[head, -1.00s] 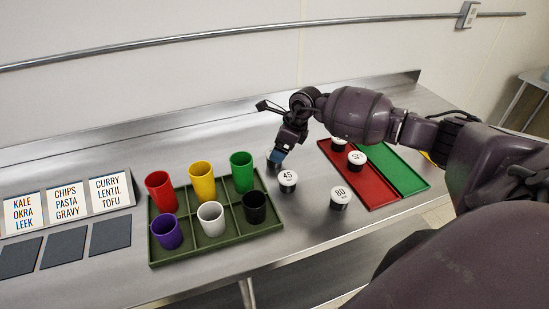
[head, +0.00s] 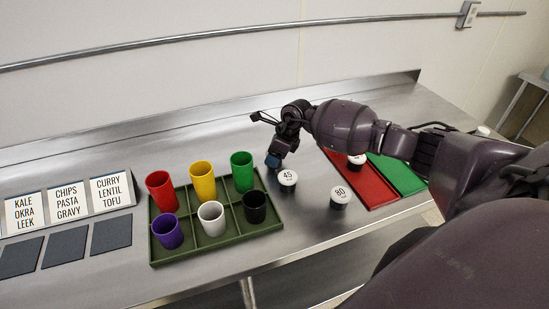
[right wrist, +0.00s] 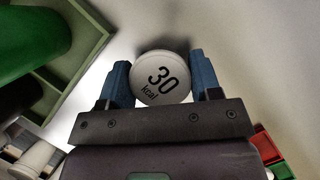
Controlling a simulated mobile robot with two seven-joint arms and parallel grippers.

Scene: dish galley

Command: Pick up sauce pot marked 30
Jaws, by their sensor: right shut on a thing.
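The sauce pot marked 30 (right wrist: 160,78) shows in the right wrist view with a round white lid reading "30 kcal". It sits between the two blue fingers of my right gripper (right wrist: 160,84), which is shut on it. In the head view my right gripper (head: 273,161) is low over the counter, just right of the green cup, and hides the pot. I cannot tell whether the pot touches the counter. My left gripper is not in view.
Pots marked 45 (head: 287,178) and 80 (head: 340,194) stand close by on the steel counter. The green divided tray (head: 200,246) with several coloured cups is to the left. A red tray (head: 378,196) and a green tray (head: 405,180) lie to the right, partly behind my arm.

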